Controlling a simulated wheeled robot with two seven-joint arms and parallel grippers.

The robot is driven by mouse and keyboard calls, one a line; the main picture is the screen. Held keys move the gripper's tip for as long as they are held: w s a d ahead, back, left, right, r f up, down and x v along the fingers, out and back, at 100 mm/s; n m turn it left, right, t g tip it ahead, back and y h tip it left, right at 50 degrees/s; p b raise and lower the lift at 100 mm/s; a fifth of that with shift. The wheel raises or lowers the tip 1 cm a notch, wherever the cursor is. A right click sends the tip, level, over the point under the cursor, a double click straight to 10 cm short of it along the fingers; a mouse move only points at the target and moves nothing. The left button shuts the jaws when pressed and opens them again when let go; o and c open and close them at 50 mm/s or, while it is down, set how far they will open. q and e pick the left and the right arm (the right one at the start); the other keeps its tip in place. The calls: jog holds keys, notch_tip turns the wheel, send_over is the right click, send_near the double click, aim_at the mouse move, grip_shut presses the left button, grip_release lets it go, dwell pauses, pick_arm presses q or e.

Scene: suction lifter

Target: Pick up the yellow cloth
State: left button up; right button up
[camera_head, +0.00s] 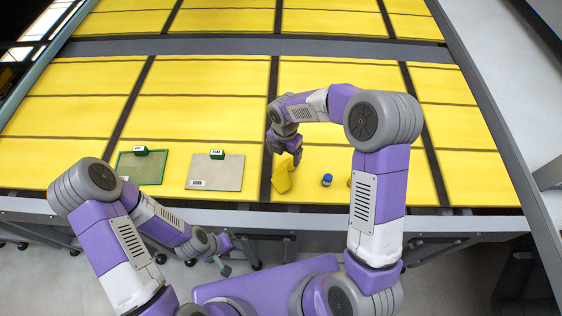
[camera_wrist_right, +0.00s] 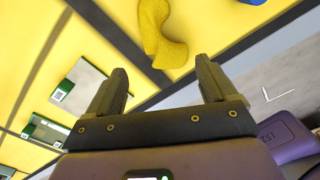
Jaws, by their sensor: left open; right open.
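The yellow cloth (camera_head: 283,176) lies folded or crumpled on the yellow table surface, just below my right gripper (camera_head: 284,152) in the head view. In the right wrist view the cloth (camera_wrist_right: 158,34) is ahead of the fingers, near the top middle. The right gripper (camera_wrist_right: 162,88) is open with nothing between its fingers, and the cloth is apart from the fingertips in the picture. My left gripper (camera_head: 226,262) is low, in front of the table edge, away from the cloth. It is open and appears empty.
Two flat panels, one green-edged (camera_head: 140,168) and one grey (camera_head: 214,174), lie to the left with green blocks on them. A blue-capped item (camera_head: 327,180) stands right of the cloth. A grey rail (camera_head: 240,47) crosses behind. Yellow surface beyond the panels is clear.

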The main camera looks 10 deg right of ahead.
jog(key=b, duration=0.7)
send_over(284, 177)
notch_tip(284, 177, down, 10)
jog(key=shift+r, duration=0.2)
pick_arm(q)
notch_tip(284, 177, down, 7)
jog(key=shift+s, duration=0.3)
pick_arm(e)
jog(key=shift+f, duration=0.1)
pick_arm(q)
jog(key=shift+f, duration=0.15)
pick_arm(e)
jog(key=shift+d, duration=0.1)
jog(key=shift+f+b, duration=0.7)
jog(key=shift+f, duration=0.15)
jog(key=shift+r, duration=0.1)
jog(key=shift+c, duration=1.2)
grip_shut()
pick_arm(q)
jog(key=shift+f, duration=0.5)
